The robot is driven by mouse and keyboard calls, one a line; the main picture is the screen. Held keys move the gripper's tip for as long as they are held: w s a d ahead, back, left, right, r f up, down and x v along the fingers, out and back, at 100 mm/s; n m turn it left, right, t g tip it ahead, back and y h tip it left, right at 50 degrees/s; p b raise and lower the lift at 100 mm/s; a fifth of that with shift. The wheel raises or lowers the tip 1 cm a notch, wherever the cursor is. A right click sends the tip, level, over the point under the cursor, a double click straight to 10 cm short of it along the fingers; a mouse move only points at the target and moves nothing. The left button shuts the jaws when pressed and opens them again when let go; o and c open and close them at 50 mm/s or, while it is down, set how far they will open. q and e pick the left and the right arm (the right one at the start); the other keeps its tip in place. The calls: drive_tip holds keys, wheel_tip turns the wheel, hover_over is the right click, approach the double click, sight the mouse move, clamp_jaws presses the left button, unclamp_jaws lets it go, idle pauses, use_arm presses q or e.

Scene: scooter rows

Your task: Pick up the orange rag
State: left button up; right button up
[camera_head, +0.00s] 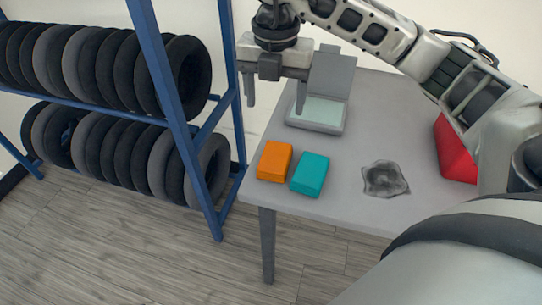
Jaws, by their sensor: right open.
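An orange block-shaped rag (274,161) lies flat on the grey table (337,211) near its left front corner. A teal block-shaped rag (310,174) lies just to its right, with a small gap between them. My right gripper (275,100) points down, open and empty. It is above the table's left edge, behind and higher than the orange rag and not touching it. My left gripper does not show.
An open grey case (317,115) with its lid raised stands behind the rags. A crumpled dark grey cloth (385,179) lies to the right. A red object (456,150) is partly hidden by my arm. A blue rack (168,90) of tyres stands left of the table.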

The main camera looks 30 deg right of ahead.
hover_over(276, 156)
drive_tip(key=f, duration=1)
drive_tip(key=shift+s+a, duration=0.25)
drive_tip(key=shift+a, duration=0.05)
drive_tip(key=shift+w+d+f+p, duration=0.15)
drive_tip(key=shift+f+p, duration=0.15)
drive_tip(key=shift+f, duration=1)
drive_tip(key=shift+w+d+f+p, duration=0.15)
drive_tip(key=shift+f+p, duration=0.1)
drive_tip(key=shift+f, duration=1.05)
drive_tip(key=c, duration=0.7)
